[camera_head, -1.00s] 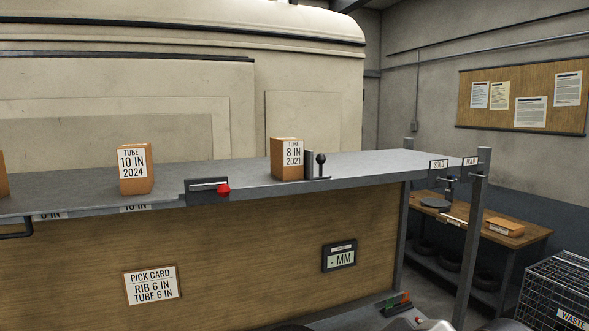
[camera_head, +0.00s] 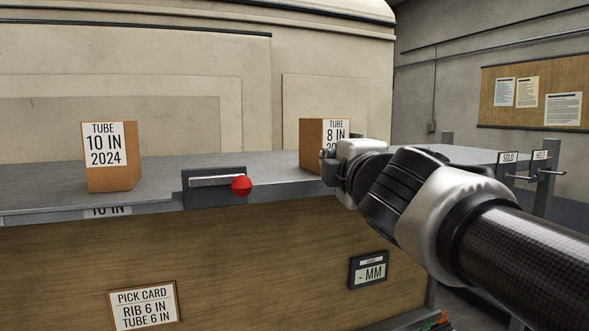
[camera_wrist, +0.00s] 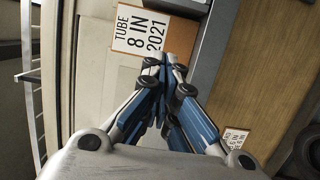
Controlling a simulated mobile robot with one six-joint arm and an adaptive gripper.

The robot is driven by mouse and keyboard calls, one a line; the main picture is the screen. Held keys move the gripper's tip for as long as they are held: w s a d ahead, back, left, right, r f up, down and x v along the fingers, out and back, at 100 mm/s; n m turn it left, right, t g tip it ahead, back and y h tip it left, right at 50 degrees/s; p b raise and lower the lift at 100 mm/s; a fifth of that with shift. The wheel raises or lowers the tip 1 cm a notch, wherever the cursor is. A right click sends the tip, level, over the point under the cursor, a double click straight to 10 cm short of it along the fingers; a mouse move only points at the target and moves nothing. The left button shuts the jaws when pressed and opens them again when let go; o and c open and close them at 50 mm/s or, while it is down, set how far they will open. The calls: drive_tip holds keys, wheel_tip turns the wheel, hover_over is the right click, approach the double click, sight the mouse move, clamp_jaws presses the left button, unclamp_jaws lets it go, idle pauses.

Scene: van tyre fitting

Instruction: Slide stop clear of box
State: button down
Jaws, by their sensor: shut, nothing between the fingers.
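The brown box labelled "TUBE 8 IN 2021" (camera_head: 312,147) stands on the grey shelf (camera_head: 275,188), partly covered by my gripper. In the wrist view its labelled face (camera_wrist: 140,35) lies just beyond the fingertips. My gripper (camera_head: 328,168) is shut with nothing between its fingers, at the box's right front side; the fingers also show in the wrist view (camera_wrist: 166,85). I cannot tell whether it touches anything. The upright stop with a black knob, seen earlier right of this box, is now hidden behind my gripper and arm.
A box labelled "TUBE 10 IN 2024" (camera_head: 112,160) stands on the left. A slotted plate with a red knob (camera_head: 241,186) is on the shelf's front edge between the boxes. A small "- MM" display (camera_head: 369,270) and a pick card (camera_head: 144,306) are below.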

drive_tip(key=w+d+p, duration=0.1)
drive_tip(key=w, duration=0.1)
drive_tip(key=w+d+p, duration=0.1)
drive_tip(key=w+d, duration=0.1)
drive_tip(key=shift+w+d, duration=0.3)
drive_tip(key=shift+r, duration=0.1)
